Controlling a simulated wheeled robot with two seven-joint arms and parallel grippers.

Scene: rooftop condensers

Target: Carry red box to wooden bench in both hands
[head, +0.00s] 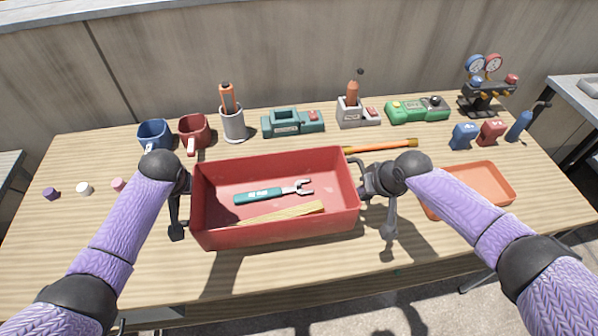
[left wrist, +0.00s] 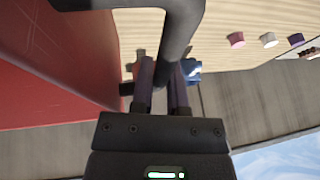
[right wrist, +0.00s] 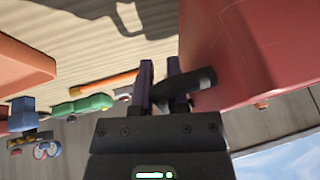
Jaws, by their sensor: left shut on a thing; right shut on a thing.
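The red box (head: 275,232) is an open tray over the middle of the wooden bench (head: 110,265), looking about level. A teal-handled wrench (head: 262,195) and a flat wooden strip (head: 275,214) lie inside it. My left gripper (head: 183,184) is shut on the dark handle at the box's left end. In the left wrist view its fingers (left wrist: 161,85) close around that handle. My right gripper (head: 367,181) is shut on the handle at the right end, as the right wrist view also shows (right wrist: 160,85). I cannot tell whether the box's underside touches the bench.
Behind the box stand a blue mug (head: 154,134), a red mug (head: 194,132), a grey cup (head: 233,124) and several tools. An orange-handled rod (head: 385,146) lies close behind its right end. An orange tray (head: 480,183) lies right. The bench front left is clear.

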